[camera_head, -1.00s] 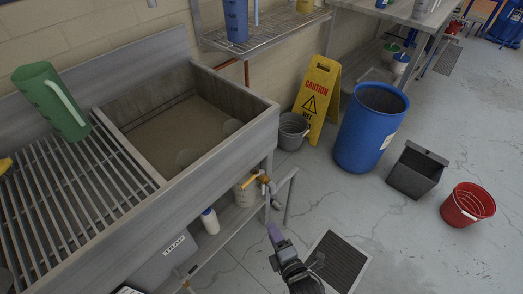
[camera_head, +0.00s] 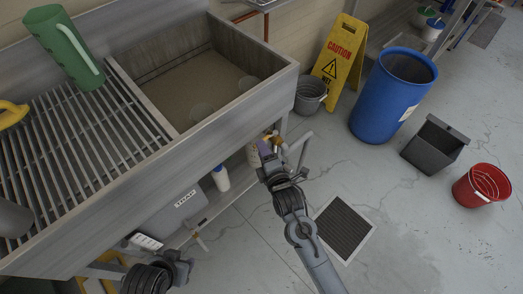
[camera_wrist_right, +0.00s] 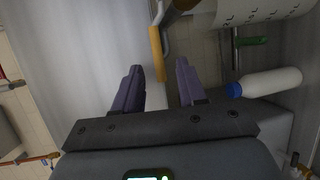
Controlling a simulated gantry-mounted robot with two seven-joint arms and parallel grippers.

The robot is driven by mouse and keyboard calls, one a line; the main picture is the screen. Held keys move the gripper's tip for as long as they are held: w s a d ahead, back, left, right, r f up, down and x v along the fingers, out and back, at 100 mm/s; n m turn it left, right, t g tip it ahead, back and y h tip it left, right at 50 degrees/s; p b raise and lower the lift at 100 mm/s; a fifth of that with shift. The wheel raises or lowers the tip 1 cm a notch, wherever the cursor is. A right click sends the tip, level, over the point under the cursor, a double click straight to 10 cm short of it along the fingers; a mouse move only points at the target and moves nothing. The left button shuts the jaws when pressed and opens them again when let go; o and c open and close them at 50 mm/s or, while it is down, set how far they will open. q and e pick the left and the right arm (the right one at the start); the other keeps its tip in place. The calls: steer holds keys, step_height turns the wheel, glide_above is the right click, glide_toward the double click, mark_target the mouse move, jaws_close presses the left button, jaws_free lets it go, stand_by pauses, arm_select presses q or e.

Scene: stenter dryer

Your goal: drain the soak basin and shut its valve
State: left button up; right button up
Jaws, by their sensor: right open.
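The grey metal soak basin (camera_head: 239,110) stands at the left, with brownish contents and round pale shapes inside. Its drain valve is under the front right corner. The valve's yellow-orange handle (camera_wrist_right: 157,52) shows in the right wrist view, just beyond and between my fingertips. My right gripper (camera_head: 266,158) is open at the valve and hides most of it in the head view. Its purple fingers also show in the right wrist view (camera_wrist_right: 160,78), with no grip on the handle. My left gripper (camera_head: 172,270) is at the bottom edge, its fingers unclear.
A slatted drainboard (camera_head: 75,150) holds a green jug (camera_head: 66,48). A white bottle (camera_head: 221,178) stands under the basin. A floor grate (camera_head: 343,229) lies below. A grey bucket (camera_head: 310,95), caution sign (camera_head: 339,60), blue barrel (camera_head: 391,100), dark bin (camera_head: 433,147) and red bucket (camera_head: 480,186) stand right.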

steer(key=shift+x, duration=0.9)
steer(key=shift+d, duration=0.1)
jaws_close()
